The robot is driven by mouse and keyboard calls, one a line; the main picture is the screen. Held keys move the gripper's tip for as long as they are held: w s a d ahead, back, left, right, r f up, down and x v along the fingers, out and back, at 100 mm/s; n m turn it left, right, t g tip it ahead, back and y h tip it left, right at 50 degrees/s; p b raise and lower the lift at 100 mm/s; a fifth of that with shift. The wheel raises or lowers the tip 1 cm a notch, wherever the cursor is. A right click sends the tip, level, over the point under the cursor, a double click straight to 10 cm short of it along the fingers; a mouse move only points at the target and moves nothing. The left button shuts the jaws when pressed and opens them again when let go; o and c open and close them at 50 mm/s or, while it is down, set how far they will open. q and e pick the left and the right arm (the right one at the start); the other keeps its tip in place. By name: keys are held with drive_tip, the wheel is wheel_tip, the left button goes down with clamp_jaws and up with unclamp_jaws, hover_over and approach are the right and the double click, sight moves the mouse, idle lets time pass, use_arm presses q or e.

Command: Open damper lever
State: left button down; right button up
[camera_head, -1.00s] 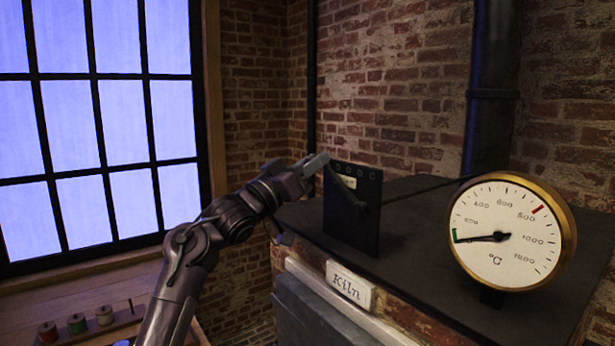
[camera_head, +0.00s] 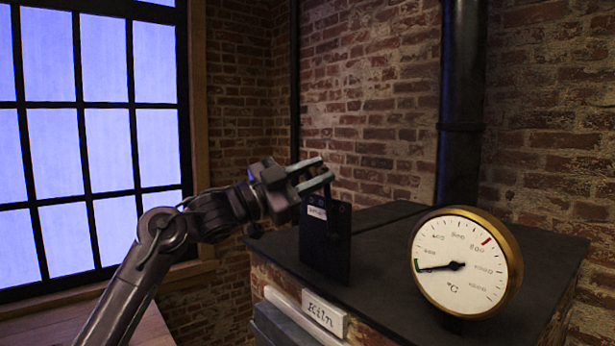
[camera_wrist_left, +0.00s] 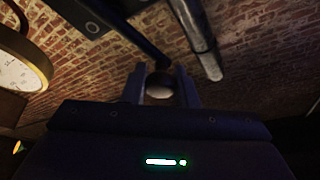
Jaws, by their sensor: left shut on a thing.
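The black damper plate (camera_head: 326,245), with a row of holes and a small pale label (camera_head: 316,212), stands upright on the kiln top. My left gripper (camera_head: 327,169) is at the plate's upper edge, shut on the damper lever. In the left wrist view the lever (camera_wrist_left: 140,38) runs as a dark bar down to a round end between the two fingers of my left gripper (camera_wrist_left: 160,88). Part of the plate (camera_wrist_left: 85,15) shows there at the top. In the head view the lever is mostly hidden by the fingers. My right gripper is not in view.
The round gauge (camera_head: 462,262) stands on the kiln top (camera_head: 390,235) right of the plate, its needle low near the green mark. A dark pipe (camera_head: 460,100) rises behind. A "Kiln" sign (camera_head: 324,313) is on the front. A barred window (camera_head: 90,130) is at the left.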

use_arm(q)
drive_tip(key=shift+s+d+r+m+g, duration=0.1)
drive_tip(key=shift+s+d+m+g, duration=0.35)
drive_tip(key=shift+m, duration=0.35)
drive_tip(key=c, duration=1.1)
unclamp_jaws()
drive_tip(key=shift+s, duration=0.15)
drive_tip(key=shift+c, duration=0.2)
drive_tip(key=shift+a, duration=0.2)
drive_tip(key=b+v, duration=0.4)
drive_tip(key=v, duration=0.3)
drive_tip(key=shift+a, duration=0.15)
drive_tip(key=shift+s, duration=0.1)
